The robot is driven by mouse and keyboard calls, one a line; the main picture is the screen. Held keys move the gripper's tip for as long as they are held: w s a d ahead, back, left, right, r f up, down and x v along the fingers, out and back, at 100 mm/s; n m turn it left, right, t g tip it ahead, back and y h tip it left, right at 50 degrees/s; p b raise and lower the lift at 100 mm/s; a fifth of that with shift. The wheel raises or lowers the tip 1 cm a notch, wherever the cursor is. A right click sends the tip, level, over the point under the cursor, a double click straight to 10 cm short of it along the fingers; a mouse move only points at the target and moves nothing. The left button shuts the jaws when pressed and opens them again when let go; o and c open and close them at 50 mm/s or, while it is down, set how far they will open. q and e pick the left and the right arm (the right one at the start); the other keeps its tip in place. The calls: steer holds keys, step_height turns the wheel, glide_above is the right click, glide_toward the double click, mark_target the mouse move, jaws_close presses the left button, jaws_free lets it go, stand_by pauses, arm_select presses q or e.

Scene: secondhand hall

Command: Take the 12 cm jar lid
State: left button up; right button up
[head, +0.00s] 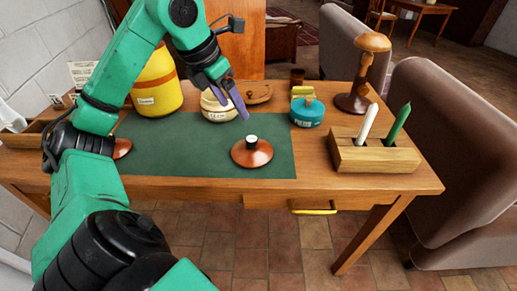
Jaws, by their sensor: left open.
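A round copper-brown lid (265,157) with a dark, light-topped knob lies on the green mat (180,160). A second brown lid (123,148) shows partly at the mat's left, behind my arm. A cream jar (214,109) with a small label, perhaps "12 cm", stands at the mat's back edge. I cannot tell from any marking which lid is the 12 cm one. My left gripper (236,106) is open, its purple fingers pointing down in front of or beside the cream jar, above and behind the middle lid. It holds nothing visible. My right gripper is not in view.
A yellow jar (160,88) stands at back left, a teal jar (308,112) at back right. A wooden block with two candles (374,153) and a wooden mushroom-shaped stand (366,62) are at right. The mat's front right is clear. Upholstered seats stand beyond the table's right edge.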

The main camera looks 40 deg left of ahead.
arm_select(q)
glide_toward(251, 139)
steer(key=f, duration=0.2)
steer(key=p+x, duration=0.1)
steer(key=x, duration=0.2)
steer(key=w+p+x, duration=0.1)
steer(key=x, duration=0.2)
steer(key=shift+w+f, duration=0.2)
steer(key=shift+f, duration=0.15)
jaws_close()
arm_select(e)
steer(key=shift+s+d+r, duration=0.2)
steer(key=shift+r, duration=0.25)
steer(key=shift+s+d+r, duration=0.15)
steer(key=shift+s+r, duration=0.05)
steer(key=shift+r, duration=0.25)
